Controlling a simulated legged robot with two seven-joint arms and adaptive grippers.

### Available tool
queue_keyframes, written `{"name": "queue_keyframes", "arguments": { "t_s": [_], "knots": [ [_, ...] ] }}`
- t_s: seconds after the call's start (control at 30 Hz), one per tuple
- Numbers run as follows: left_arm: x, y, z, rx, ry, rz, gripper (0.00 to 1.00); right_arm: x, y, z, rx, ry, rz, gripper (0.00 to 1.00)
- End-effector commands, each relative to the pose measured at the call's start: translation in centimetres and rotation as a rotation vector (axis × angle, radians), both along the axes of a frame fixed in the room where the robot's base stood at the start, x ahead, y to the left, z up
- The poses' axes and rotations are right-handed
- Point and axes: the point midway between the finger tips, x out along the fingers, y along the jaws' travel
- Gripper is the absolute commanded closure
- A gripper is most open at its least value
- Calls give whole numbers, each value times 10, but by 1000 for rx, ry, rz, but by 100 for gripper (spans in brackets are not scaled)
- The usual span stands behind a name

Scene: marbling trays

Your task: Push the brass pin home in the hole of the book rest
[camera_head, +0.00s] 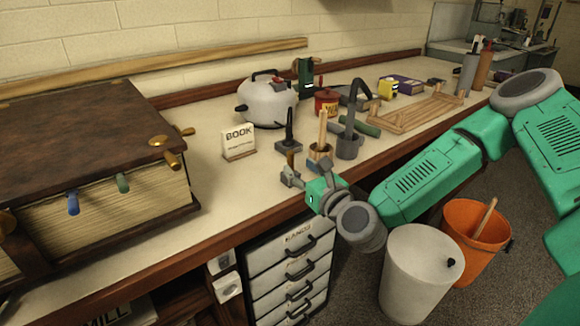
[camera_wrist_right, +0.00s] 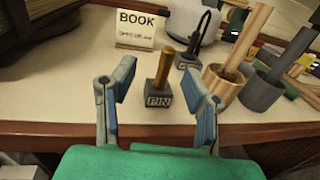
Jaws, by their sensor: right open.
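The brass pin (camera_wrist_right: 164,70) stands upright in a small dark block marked PIN (camera_wrist_right: 158,102) in the right wrist view. My right gripper (camera_wrist_right: 158,82) is open, with the pin and block showing between and beyond its two fingers; I see no contact. In the head view my right gripper (camera_head: 307,172) is over the bench's front edge, partly hiding the block; the pin (camera_head: 291,158) shows just above one finger. The large brown book (camera_head: 70,125) lies at the left with brass fittings (camera_head: 170,158) on its corner. I cannot make out the book rest's hole. My left gripper is out of view.
A BOOK card (camera_head: 238,141) stands behind the pin. Wooden-handled and dark tools stand in pots (camera_head: 347,145) to the right. A kettle (camera_head: 267,100) is farther back. Bare benchtop (camera_head: 225,190) lies between book and pin. Bins (camera_head: 420,275) stand below.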

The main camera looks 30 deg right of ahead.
Motion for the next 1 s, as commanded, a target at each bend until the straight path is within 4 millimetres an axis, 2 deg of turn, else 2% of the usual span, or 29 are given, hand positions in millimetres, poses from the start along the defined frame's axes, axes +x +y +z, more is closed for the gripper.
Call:
{"name": "queue_keyframes", "arguments": {
  "t_s": [0.1, 0.33, 0.6, 0.87, 0.9, 1.0],
  "knots": [
    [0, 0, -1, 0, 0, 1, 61, 15, -6, -2, 4, 0, -1, 59],
    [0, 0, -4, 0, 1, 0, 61, 32, -15, -8, 8, 0, -3, 59],
    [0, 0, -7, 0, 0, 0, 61, 68, -14, -9, 3, 1, -1, 59],
    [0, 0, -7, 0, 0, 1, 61, 71, -14, -8, 4, 2, 0, 59],
    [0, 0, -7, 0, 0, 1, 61, 71, -15, -9, 6, 2, 0, 66],
    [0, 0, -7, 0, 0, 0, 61, 71, -17, -10, 8, 2, -1, 100]
  ]
}}
